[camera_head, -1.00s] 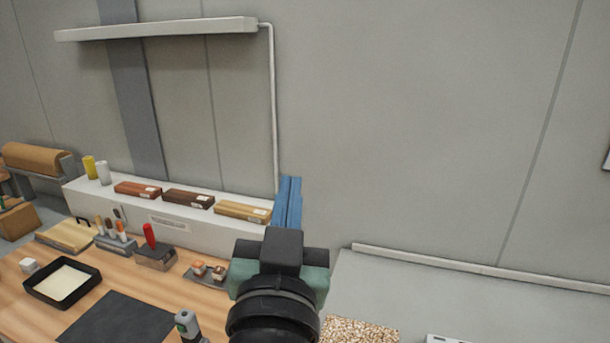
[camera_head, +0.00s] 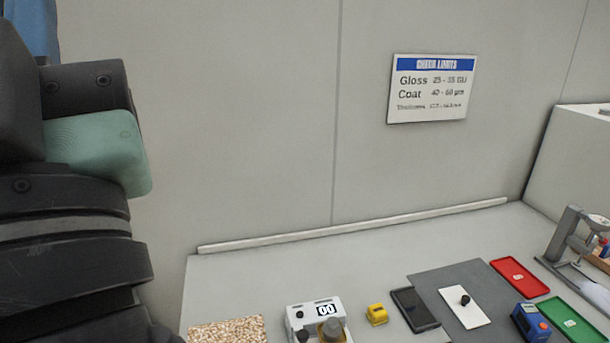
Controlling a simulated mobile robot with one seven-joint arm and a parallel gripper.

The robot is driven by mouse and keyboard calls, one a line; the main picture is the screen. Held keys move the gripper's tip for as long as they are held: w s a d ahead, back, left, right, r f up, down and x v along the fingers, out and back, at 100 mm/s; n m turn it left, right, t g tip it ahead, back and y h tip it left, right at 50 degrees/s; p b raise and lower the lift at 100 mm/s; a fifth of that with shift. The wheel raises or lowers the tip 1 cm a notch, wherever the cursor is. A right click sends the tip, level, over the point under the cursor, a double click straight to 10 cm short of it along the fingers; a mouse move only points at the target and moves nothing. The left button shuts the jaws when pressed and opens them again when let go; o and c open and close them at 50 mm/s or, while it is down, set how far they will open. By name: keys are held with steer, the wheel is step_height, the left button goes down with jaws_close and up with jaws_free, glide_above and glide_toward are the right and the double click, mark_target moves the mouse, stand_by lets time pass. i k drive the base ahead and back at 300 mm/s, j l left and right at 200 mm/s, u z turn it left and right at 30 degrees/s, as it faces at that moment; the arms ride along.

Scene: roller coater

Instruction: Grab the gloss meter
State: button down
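A small blue handheld meter (camera_head: 531,322) with a red button and a display stands at the lower right, at the right edge of a dark grey mat. It looks like the gloss meter, but I cannot read a label on it. My arm (camera_head: 80,200) fills the left side of the picture, well away from the meter. My gripper's fingertips are outside the picture.
A white plate with a black knob (camera_head: 465,307) lies on the mat (camera_head: 450,277). Red (camera_head: 519,278) and green (camera_head: 574,320) trays flank the meter.

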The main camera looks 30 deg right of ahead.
mark_target(527, 318)
steer(key=l+z, duration=0.15)
steer(key=z, duration=0.35)
steer(key=l+z, duration=0.1)
steer(key=z, duration=0.4)
steer(key=l+z, duration=0.15)
steer(key=z, duration=0.35)
steer(key=l+z, duration=0.15)
steer(key=z, duration=0.35)
